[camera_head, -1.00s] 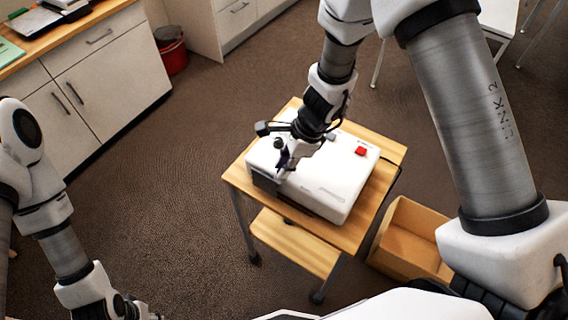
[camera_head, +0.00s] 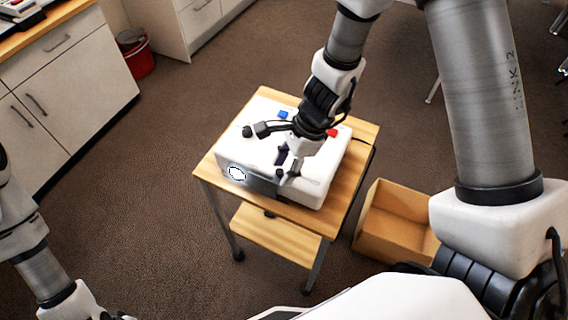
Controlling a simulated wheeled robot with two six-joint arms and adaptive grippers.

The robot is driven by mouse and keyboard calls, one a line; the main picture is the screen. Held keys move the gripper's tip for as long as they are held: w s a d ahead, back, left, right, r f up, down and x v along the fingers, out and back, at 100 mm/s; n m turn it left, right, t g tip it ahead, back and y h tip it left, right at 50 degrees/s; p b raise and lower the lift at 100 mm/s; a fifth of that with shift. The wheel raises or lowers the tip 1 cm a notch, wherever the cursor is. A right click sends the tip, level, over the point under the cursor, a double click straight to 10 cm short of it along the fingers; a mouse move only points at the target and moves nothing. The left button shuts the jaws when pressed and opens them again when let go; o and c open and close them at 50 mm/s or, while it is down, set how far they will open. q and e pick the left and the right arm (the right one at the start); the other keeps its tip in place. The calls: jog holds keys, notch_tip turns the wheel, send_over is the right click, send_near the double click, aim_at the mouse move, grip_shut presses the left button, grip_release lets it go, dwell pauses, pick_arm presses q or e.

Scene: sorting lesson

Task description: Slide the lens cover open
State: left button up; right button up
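A white projector (camera_head: 322,172) stands on a small wooden cart. Its round lens (camera_head: 237,173) shows bright and uncovered at the left of its front face. The dark grey lens cover (camera_head: 263,185) sits to the right of the lens on the same face. My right gripper (camera_head: 287,170) points down at the projector's front edge, by the right end of the cover. Whether its fingertips touch the cover, and whether they are open or shut, is too small to tell. My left arm is at the lower left; its gripper is out of the picture.
The wooden cart (camera_head: 357,140) has a lower shelf (camera_head: 275,240) and castors. A blue button (camera_head: 283,115) and a red button (camera_head: 333,133) are on the projector's top. An open cardboard box (camera_head: 397,215) is on the floor at right. Cabinets (camera_head: 75,85) and a red bin (camera_head: 136,55) stand at the left.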

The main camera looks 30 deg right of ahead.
jog(key=shift+r, duration=0.15)
jog(key=v, duration=1.1)
jog(key=shift+d+r, duration=0.25)
jog(key=shift+r, duration=0.05)
